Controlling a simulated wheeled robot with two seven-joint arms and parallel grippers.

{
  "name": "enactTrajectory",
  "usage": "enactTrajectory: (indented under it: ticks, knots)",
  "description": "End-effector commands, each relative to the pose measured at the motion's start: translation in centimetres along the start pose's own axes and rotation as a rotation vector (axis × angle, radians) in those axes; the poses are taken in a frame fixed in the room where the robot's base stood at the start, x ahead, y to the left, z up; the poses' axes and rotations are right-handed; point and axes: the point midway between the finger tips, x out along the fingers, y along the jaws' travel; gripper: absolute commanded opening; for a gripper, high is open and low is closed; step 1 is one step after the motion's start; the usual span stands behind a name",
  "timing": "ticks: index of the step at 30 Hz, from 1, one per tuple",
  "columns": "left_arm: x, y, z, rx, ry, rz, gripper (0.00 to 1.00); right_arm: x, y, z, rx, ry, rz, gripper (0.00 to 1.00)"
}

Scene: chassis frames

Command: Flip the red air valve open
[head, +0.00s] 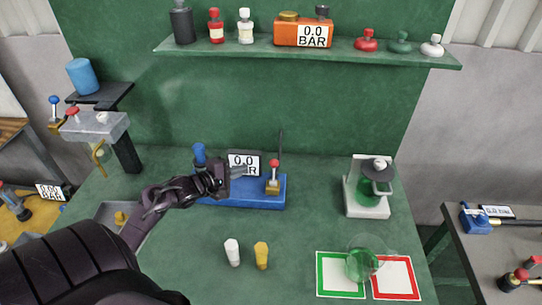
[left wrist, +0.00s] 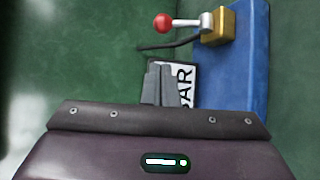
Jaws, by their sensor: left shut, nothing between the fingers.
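The red air valve is a red ball on a short metal lever (head: 273,165) on a brass block (head: 272,186), at the right end of a blue base (head: 240,192) on the green bench. In the left wrist view the red ball (left wrist: 163,23) and lever lie to the left of the brass block (left wrist: 217,27). My left gripper (head: 240,171) is shut and empty, in front of the "0.0 BAR" display (head: 243,158) and left of the valve, apart from it. In the left wrist view its fingertips (left wrist: 160,84) point toward the valve and partly hide the display. My right gripper is not in view.
A white and a yellow cylinder (head: 261,255) stand in front of the base. A blue-capped post (head: 199,155) is at its left end. A white stand with a green flask (head: 366,190) and green and red framed mats (head: 340,276) are to the right. A shelf (head: 400,55) hangs above.

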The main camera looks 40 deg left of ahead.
Motion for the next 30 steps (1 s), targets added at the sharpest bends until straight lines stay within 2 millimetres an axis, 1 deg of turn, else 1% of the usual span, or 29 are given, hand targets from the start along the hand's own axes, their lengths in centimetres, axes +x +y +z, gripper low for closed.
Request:
enactTrajectory:
  ticks: [1, 3, 6, 8, 11, 15, 17, 20, 24, 27, 30]
  knots:
    - [0.0, 0.0, 0.0, 0.0, -0.001, 0.0, 0.0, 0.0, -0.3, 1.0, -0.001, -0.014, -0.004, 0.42]
    - [0.0, 0.0, 0.0, 0.001, -0.001, 0.0, 0.0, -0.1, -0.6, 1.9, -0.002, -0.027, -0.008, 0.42]
    - [0.1, 0.0, 0.0, 0.001, -0.001, 0.0, 0.0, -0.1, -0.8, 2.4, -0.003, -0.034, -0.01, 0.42]
    - [0.4, 0.1, 0.1, 0.001, -0.002, 0.001, 0.0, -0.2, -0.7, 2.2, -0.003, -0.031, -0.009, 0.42]
    - [1.4, 0.2, 0.1, 0.001, -0.001, 0.002, 0.0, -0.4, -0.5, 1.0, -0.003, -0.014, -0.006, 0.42]
    - [3.9, 0.3, 0.1, -0.001, -0.001, 0.003, 0.0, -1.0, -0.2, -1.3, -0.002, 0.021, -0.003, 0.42]
    - [5.1, 0.4, 0.1, 0.001, -0.002, 0.002, 0.0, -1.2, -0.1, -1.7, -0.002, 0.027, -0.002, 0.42]
    - [6.9, 0.3, 0.1, 0.0, -0.001, 0.002, 0.0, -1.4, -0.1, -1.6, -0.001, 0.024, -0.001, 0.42]
    - [8.7, 0.2, 0.1, 0.001, 0.0, 0.001, 0.0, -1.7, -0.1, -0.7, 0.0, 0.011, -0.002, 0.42]
    - [9.6, 0.1, 0.1, 0.0, -0.001, 0.001, 0.0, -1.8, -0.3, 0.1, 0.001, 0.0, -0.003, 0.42]
    - [9.9, 0.1, 0.0, 0.001, 0.0, 0.001, 0.0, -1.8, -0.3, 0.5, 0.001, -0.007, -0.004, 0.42]
